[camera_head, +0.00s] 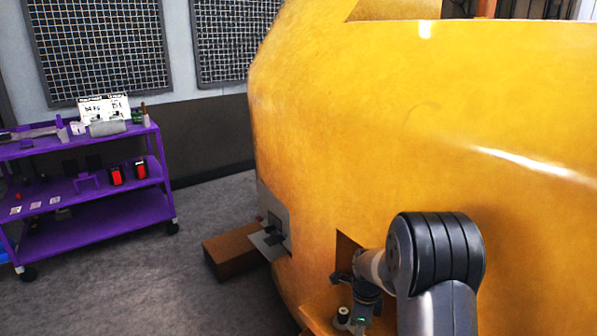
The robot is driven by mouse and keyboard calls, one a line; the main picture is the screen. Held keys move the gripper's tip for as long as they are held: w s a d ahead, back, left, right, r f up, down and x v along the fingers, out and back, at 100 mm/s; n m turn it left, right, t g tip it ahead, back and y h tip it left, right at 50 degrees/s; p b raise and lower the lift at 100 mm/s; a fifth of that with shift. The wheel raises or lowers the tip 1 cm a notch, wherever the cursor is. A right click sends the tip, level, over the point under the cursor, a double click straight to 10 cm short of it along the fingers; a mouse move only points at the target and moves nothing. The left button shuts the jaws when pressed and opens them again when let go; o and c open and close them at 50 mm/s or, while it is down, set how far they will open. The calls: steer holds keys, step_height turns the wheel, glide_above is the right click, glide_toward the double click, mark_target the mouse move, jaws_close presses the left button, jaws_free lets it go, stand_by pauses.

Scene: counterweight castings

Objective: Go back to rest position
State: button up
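A large yellow casting (400,130) fills the middle and right of the head view. My arm rises from the bottom right in front of it, with its black joint cap nearest the camera. My gripper (355,312) is low against the casting's lower edge, beside a dark recess (346,250). The wrist and a small green light show there. The fingertips are small and partly hidden, so I cannot tell whether they are open or hold anything.
A purple wheeled cart (95,215) with tools, red items and a white sign (104,108) stands at the left. A brown block (230,252) lies on the floor beside a metal bracket (272,238) on the casting.

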steer(key=shift+f, duration=0.4)
